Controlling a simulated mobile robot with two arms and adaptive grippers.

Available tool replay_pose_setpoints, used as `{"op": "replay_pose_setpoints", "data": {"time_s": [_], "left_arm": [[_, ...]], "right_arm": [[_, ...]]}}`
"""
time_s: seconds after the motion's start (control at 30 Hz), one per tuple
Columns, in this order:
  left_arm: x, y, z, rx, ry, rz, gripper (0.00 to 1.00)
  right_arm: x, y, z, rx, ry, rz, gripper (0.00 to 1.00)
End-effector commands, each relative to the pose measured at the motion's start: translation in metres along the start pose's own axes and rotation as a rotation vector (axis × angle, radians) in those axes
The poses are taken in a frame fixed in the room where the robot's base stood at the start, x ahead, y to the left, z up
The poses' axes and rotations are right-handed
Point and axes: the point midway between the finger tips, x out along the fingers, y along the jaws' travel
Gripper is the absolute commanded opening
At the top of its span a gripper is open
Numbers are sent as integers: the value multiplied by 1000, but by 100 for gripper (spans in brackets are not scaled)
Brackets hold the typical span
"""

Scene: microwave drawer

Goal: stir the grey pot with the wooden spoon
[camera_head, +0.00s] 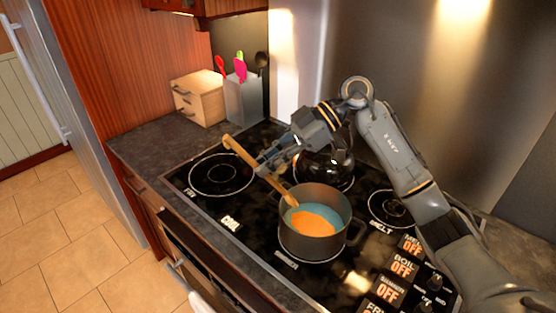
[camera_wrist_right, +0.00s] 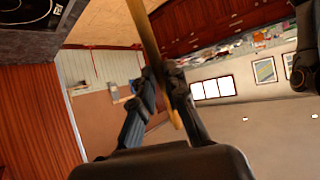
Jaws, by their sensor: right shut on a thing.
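The grey pot (camera_head: 313,245) stands on the front right part of the black cooktop, with orange contents and a bluish inner wall. The wooden spoon (camera_head: 280,188) leans into the pot over its left rim. Its lower end is in or at the orange contents, and its handle slants up to the left. My right gripper (camera_head: 264,166) is shut on the spoon's handle, above and left of the pot. In the right wrist view the handle (camera_wrist_right: 146,38) passes between the fingers of my right gripper (camera_wrist_right: 163,74). My left gripper is not in view.
A dark, glossy kettle (camera_head: 325,172) stands just behind the pot. A utensil holder (camera_head: 243,99) and a small wooden drawer box (camera_head: 198,97) are at the back left. The front left burner (camera_head: 221,174) is clear. Control knobs and OFF displays (camera_head: 388,291) are at the right front.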

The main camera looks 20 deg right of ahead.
Motion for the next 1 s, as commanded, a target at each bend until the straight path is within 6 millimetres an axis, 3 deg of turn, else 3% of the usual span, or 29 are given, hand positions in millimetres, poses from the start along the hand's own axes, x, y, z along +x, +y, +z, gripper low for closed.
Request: {"op": "replay_pose_setpoints", "data": {"time_s": [0.1, 0.23, 0.5, 1.0], "left_arm": [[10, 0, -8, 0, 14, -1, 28], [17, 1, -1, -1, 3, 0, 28], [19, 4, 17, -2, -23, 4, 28], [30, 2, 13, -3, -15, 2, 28]], "right_arm": [[13, 0, 1, -2, 1, -1, 0], [24, 0, 1, -1, 0, 0, 0], [21, 0, 27, 3, -3, 1, 0], [20, 0, 72, 2, -2, 0, 0]]}}
